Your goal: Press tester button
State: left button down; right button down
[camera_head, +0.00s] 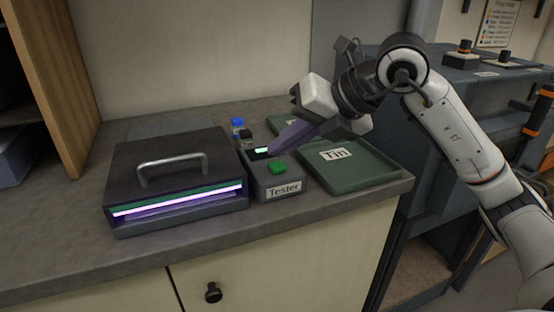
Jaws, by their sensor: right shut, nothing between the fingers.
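The tester (263,187) is a small grey box labelled "Tester" on the counter. A green button (278,167) sits on its top, and a small lit green display (262,150) is behind the button. My right gripper (275,148) comes in from the right with its fingers shut and empty. The fingertips point down and left, just above and behind the green button, close to the display. I cannot tell whether they touch the tester. My left gripper is not in view.
A dark box with a metal handle (172,165) and a glowing purple slot stands left of the tester. A green tray labelled "Tin" (376,183) lies to the right. A blue-capped bottle (238,127) stands behind. The front counter strip (60,262) is clear.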

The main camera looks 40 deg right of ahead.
aim_at(283, 166)
notch_tip(283, 166, up, 5)
jog(key=p, duration=0.4)
dwell(0.3)
dwell(0.5)
